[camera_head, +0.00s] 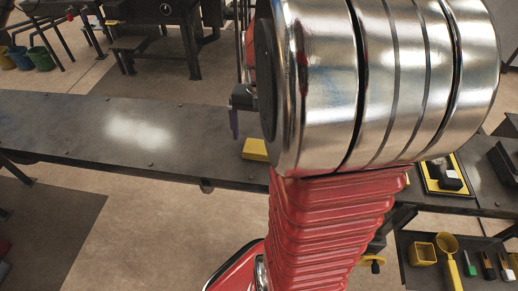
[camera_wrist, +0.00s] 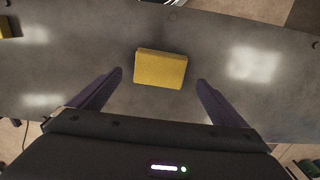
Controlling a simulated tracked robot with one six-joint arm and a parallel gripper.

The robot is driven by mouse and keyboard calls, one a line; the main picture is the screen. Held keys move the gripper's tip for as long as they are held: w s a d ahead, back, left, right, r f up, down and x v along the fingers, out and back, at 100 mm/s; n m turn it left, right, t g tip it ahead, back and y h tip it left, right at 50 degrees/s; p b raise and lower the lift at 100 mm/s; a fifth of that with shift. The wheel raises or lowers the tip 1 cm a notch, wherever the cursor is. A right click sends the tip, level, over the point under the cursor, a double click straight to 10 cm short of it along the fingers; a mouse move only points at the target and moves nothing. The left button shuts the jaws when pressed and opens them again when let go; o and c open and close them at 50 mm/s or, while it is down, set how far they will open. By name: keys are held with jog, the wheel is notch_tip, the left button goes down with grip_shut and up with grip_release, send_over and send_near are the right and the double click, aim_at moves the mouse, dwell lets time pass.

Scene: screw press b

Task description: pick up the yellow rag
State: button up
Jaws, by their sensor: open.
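The yellow rag (camera_wrist: 160,69) is a flat yellow block-like piece lying on the dark metal bench (camera_wrist: 85,60). In the wrist view it lies between and a little beyond the fingertips of my gripper (camera_wrist: 160,77), which is open and empty. The fingers are purple and apart from the rag. In the head view the rag (camera_head: 255,150) is partly hidden behind my arm.
The bench is clear left of the rag. A yellow-edged tray (camera_head: 431,187) with dark and white items lies at the right. A lower shelf (camera_head: 435,280) holds a yellow box, a yellow scoop and several small tools. Coloured buckets (camera_head: 41,58) stand far left.

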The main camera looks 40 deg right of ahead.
aim_at(259, 147)
notch_tip(259, 147, down, 4)
jog(key=shift+a+f, duration=0.1)
jog(key=shift+f, duration=0.1)
dwell(0.5)
jog(key=c, duration=1.1)
jog(key=shift+r, duration=0.15)
notch_tip(259, 147, up, 10)
jog(key=shift+f, duration=0.1)
dwell(0.4)
jog(key=o, duration=0.5)
jog(key=c, duration=0.6)
